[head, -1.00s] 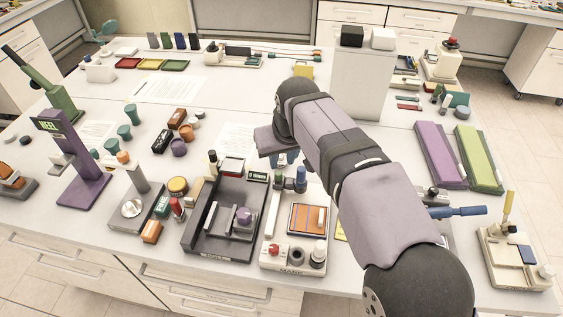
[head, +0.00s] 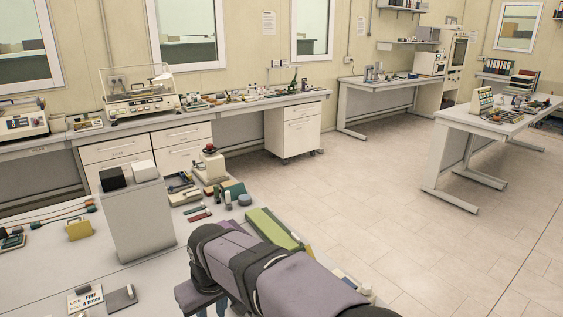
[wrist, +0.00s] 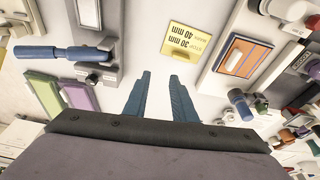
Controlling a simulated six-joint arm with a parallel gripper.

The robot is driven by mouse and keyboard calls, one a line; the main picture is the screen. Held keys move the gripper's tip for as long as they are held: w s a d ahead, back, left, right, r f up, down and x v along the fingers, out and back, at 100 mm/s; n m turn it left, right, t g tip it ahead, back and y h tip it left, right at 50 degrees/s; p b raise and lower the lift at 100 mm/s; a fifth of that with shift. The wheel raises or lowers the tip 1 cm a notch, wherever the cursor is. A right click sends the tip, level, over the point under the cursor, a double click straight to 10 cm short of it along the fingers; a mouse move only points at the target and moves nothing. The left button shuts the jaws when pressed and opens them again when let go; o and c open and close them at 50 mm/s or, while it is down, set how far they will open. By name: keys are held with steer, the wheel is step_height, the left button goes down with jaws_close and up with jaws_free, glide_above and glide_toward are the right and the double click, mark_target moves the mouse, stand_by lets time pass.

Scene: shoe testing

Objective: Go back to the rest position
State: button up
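My gripper (wrist: 162,74) shows in the wrist view with its two blue fingers apart. Nothing is between them. The fingers point towards the white table (wrist: 125,20), near a yellow card (wrist: 192,40) with printed text. In the head view, my purple and black arm reaches in from the bottom edge over the table (head: 50,270). The fingers there are mostly cut off by the lower edge of the picture.
In the wrist view, a blue-handled device (wrist: 92,50) lies left and an orange panel (wrist: 240,57) right. In the head view, a grey block (head: 135,225) stands left of my arm, and a green pad (head: 272,228) lies behind it. Open floor (head: 390,210) is at right.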

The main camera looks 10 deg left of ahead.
steer(key=d+f+m+h, duration=0.1)
steer(key=d+f+m, duration=0.15)
steer(key=d, duration=0.95)
steer(key=d+f+m+h, duration=0.1)
steer(key=d+f+m, duration=0.15)
steer(key=d, duration=0.95)
steer(key=s+d+f+m+g, duration=0.1)
steer(key=s+d+f+m, duration=0.1)
steer(key=s+d, duration=0.4)
steer(key=s+d+f+m+g, duration=0.1)
steer(key=s+d+f+m, duration=0.1)
steer(key=s+d, duration=0.5)
steer(key=shift+d+f+m, duration=0.2)
steer(key=shift+d+m, duration=0.1)
steer(key=shift+d, duration=0.35)
